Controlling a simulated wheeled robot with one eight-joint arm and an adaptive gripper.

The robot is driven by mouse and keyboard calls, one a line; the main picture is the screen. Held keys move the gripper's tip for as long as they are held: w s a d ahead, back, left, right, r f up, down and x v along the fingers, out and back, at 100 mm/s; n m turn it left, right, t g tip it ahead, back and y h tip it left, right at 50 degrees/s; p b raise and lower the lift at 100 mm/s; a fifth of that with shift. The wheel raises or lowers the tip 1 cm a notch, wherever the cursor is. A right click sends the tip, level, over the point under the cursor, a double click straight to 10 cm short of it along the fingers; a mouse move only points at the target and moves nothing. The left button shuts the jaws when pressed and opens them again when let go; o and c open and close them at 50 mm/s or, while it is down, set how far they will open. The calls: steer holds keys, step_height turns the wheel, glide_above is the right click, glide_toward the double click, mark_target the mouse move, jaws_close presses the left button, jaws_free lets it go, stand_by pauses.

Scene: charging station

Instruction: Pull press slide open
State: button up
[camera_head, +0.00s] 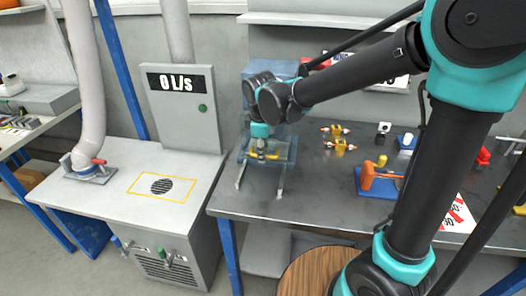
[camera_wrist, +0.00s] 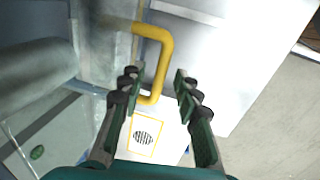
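The press (camera_head: 282,72) stands at the left end of the dark workbench, with clear bluish panels and a frame on thin metal legs. Its yellow handle (camera_head: 282,156) is low at the front, partly hidden by my gripper (camera_head: 262,150). In the wrist view the yellow U-shaped handle (camera_wrist: 166,48) lies between and beyond the fingertips of my gripper (camera_wrist: 157,80). The fingers are apart, one on each side of the handle's lower end, with visible gaps. I cannot tell whether either finger touches it. The slide itself is not clearly visible.
A grey cabinet (camera_head: 85,185) with a vent and a "0 L/s" panel (camera_head: 180,100) stands left of the press. On the workbench (camera_head: 305,195) are yellow fittings (camera_head: 340,140) and an orange-handled tool (camera_head: 372,178) on a blue mat. A shelf (camera_head: 320,20) is above.

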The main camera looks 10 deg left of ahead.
jaws_close()
stand_by(0.3)
steer(key=s, duration=1.2)
steer(key=shift+s, duration=0.2)
jaws_free()
